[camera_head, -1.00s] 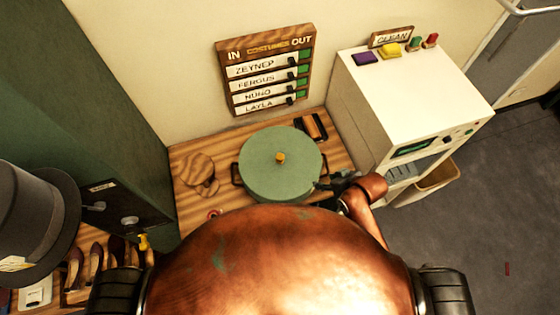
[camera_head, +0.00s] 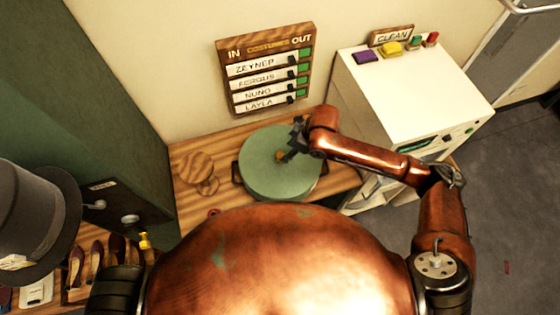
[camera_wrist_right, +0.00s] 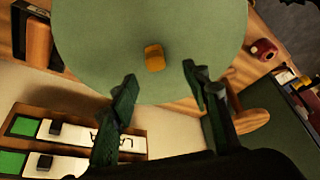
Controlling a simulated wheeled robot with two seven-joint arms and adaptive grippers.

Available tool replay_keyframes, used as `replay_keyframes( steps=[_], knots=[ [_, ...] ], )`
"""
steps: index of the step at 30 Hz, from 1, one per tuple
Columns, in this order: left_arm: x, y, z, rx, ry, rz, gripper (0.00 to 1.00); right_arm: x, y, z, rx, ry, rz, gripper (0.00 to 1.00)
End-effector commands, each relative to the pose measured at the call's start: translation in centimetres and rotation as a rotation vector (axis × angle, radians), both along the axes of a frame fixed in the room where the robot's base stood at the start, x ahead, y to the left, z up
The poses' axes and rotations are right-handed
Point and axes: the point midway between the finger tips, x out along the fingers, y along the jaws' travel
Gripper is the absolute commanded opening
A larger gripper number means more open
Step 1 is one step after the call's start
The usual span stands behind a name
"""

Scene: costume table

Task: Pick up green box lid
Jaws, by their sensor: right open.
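The green box lid (camera_head: 262,170) is a round green disc with a small yellow-orange knob at its middle, on the wooden table. My left gripper is not in view.
A white machine (camera_head: 420,90) stands right of the table. A wooden IN/OUT board (camera_head: 268,70) hangs on the wall behind. Round wooden pieces (camera_head: 194,168) lie left of the lid. A grey top hat (camera_head: 30,220) and shoes (camera_head: 95,262) are at far left.

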Motion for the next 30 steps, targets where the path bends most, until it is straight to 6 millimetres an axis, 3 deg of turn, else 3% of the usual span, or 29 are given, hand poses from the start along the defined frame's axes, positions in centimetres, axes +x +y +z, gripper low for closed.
replay_keyframes(
  steps=[18, 27, 30],
  knots=[
    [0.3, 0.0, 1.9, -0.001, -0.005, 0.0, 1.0, 1.9, 2.4, -6.4, -0.002, 0.003, 0.001, 0.43],
    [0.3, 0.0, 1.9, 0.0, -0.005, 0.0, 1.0, 2.0, 2.6, -6.9, -0.001, 0.001, 0.001, 0.43],
    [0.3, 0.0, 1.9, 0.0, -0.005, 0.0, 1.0, 2.0, 2.6, -6.9, -0.002, 0.001, 0.001, 0.37]
  ],
)
